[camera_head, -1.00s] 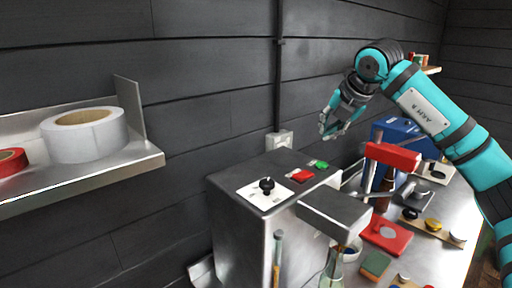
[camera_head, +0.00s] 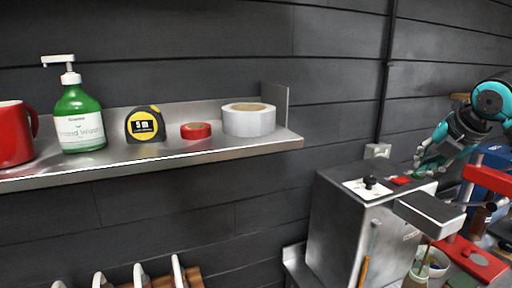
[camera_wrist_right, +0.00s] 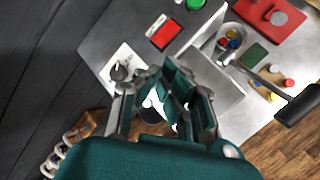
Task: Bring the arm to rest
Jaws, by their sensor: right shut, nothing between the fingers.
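My right arm comes in from the right edge in the head view. Its gripper (camera_head: 424,166) is shut and empty, just above the back right of the steel machine's top. In the right wrist view its fingers (camera_wrist_right: 172,84) show over the machine, with nothing between them. The steel machine (camera_head: 338,225) has a black joystick (camera_head: 370,181) on a white plate and a red button (camera_head: 401,180). The green button (camera_wrist_right: 195,4) shows in the right wrist view; the gripper covers its place in the head view. My left gripper is not in view.
A wall shelf (camera_head: 210,149) at the left holds a red mug (camera_head: 14,135), a green soap bottle (camera_head: 79,118), a tape measure (camera_head: 145,124) and tape rolls. A red press (camera_head: 488,180) and a blue container (camera_head: 496,157) stand right of the machine.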

